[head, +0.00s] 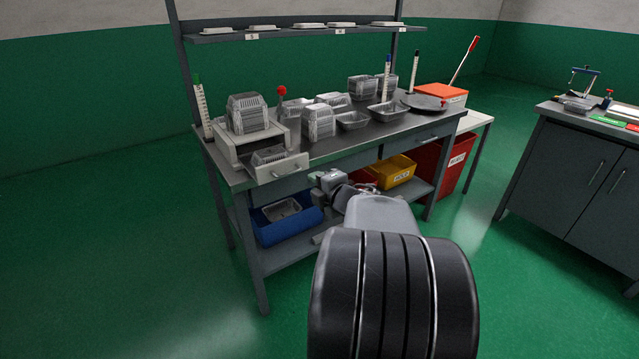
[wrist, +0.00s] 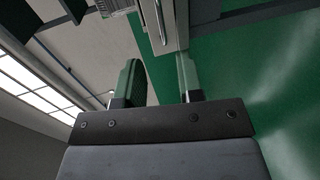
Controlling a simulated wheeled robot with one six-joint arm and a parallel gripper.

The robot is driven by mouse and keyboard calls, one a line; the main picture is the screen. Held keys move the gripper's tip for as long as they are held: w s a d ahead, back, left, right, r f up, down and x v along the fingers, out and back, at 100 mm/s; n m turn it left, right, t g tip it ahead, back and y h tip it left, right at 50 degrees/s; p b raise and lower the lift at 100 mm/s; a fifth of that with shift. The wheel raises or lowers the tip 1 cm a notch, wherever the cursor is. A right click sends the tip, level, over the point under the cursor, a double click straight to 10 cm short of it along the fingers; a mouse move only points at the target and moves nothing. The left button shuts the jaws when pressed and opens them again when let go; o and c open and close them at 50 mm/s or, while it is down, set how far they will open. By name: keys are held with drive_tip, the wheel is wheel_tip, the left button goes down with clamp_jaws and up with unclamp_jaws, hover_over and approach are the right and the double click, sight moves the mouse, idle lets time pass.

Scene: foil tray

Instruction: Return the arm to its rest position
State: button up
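My gripper (wrist: 158,64) shows in the wrist view with its two green fingers apart and nothing between them. In the head view my arm reaches from the lower right toward the front of the bench. The gripper's end (head: 324,179) is small there, below the bench top's front edge and right of the pulled-out drawer (head: 279,170). The drawer belongs to a light grey box (head: 233,145) and has a foil tray (head: 268,155) in it. A pale panel with a handle (wrist: 157,22) lies beyond the fingers in the wrist view.
The bench (head: 330,149) bears stacks of foil trays (head: 247,113), a red-knobbed lever (head: 281,90) and a dark round plate (head: 423,102). Blue (head: 289,225), yellow (head: 396,173) and red (head: 457,160) bins stand lower. Green floor (head: 130,260) is clear at left.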

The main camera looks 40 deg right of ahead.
drive_tip(key=shift+s, duration=0.4)
drive_tip(key=shift+r, duration=0.15)
drive_tip(key=w+a+r+m+g+h+p, duration=0.1)
drive_tip(key=a+r+m+g+h+p, duration=0.25)
drive_tip(key=a+r+m+p, duration=0.45)
drive_tip(key=s+a+r+m+g+y+p, duration=0.2)
drive_tip(key=s+a+m+g+y+p, duration=0.1)
drive_tip(key=a, duration=0.5)
drive_tip(key=s+a+r+m+g+y+p, duration=0.2)
drive_tip(key=s+a+m+g+p, duration=0.3)
drive_tip(key=s+a+p, duration=0.3)
drive_tip(key=shift+a+y+p, duration=0.25)
drive_tip(key=shift+y+p, duration=0.2)
drive_tip(key=shift+p, duration=0.15)
